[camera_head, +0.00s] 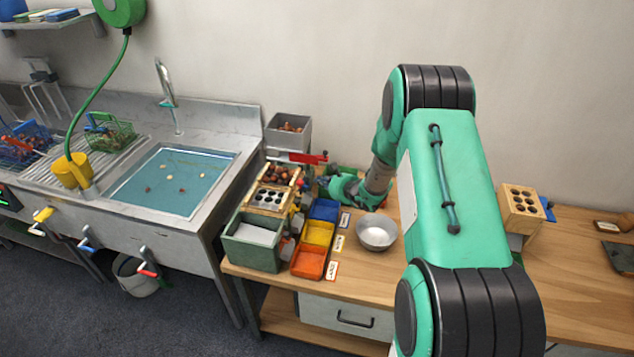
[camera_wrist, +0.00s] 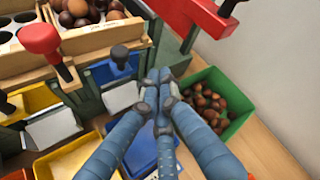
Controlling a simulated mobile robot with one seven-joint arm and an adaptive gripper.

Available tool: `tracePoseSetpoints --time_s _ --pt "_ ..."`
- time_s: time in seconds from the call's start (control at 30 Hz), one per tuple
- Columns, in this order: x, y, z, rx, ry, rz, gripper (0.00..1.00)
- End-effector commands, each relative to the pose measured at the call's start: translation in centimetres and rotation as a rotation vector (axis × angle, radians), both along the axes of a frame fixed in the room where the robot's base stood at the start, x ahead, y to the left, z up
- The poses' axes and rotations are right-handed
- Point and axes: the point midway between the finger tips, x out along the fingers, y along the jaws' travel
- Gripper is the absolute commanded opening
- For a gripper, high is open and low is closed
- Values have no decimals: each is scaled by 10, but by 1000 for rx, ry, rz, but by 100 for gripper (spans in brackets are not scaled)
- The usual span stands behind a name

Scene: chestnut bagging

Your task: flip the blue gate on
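The blue gate (camera_wrist: 108,72) is a blue panel on the front of the wooden-topped sorter, with a black knob (camera_wrist: 120,55) on a short stem by it. In the wrist view my gripper (camera_wrist: 156,80) has its blue fingers drawn together at the tips, with nothing visible between them. The fingertips are just right of the blue gate and its knob, apparently clear of the knob. In the head view my gripper (camera_head: 328,183) is at the sorter's right side, and the blue gate cannot be made out there.
A yellow gate (camera_wrist: 35,100) and a red knob (camera_wrist: 40,39) are left of the blue gate. The blue bin (camera_head: 325,209) sits below the fingers. A green bin of chestnuts (camera_wrist: 236,122) is close on the right. A metal bowl (camera_head: 377,232) stands nearby.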

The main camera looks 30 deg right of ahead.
Motion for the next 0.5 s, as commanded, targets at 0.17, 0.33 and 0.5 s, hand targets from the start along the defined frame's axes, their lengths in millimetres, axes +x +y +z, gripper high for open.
tracePoseSetpoints --time_s 0.17,0.33,0.5 --pt "-26 -3 14 0 0 -2 0" --pt "-48 -5 24 0 0 -2 0" --pt "-64 -7 30 0 1 -2 0"
